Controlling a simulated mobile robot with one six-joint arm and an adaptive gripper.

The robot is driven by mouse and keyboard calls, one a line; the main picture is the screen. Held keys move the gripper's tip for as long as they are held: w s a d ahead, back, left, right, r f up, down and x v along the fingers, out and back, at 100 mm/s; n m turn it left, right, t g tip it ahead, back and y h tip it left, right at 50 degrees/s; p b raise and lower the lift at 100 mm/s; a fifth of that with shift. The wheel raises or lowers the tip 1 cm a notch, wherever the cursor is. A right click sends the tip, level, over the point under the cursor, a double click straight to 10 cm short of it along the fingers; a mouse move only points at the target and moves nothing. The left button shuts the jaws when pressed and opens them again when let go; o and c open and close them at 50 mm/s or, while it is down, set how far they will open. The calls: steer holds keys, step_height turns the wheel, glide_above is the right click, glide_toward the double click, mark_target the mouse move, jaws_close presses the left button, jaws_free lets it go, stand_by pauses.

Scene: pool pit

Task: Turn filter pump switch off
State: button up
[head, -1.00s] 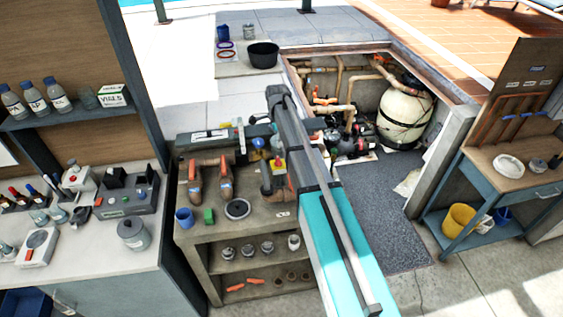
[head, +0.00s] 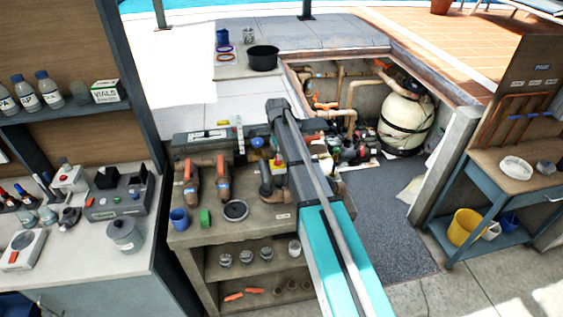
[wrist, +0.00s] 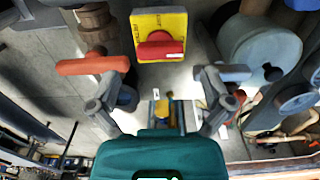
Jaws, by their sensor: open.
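A yellow switch plate with a red rotary knob (wrist: 160,45) is at the top middle of the wrist view. The knob's bar lies across the plate, nearly level in the picture. The lettering is too small to read surely. A small yellow and red spot, likely the same switch (head: 279,159), shows in the head view above the grey bench, beside my arm. My gripper (wrist: 158,92) is open, its grey fingers spread wide left and right below the switch in the wrist view.
An orange-red handle (wrist: 92,66) is close to my left finger in the wrist view. A pale round housing (wrist: 258,55) is at the right.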

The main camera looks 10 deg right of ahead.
steer(key=shift+f+b, duration=1.35)
steer(key=shift+f, duration=0.25)
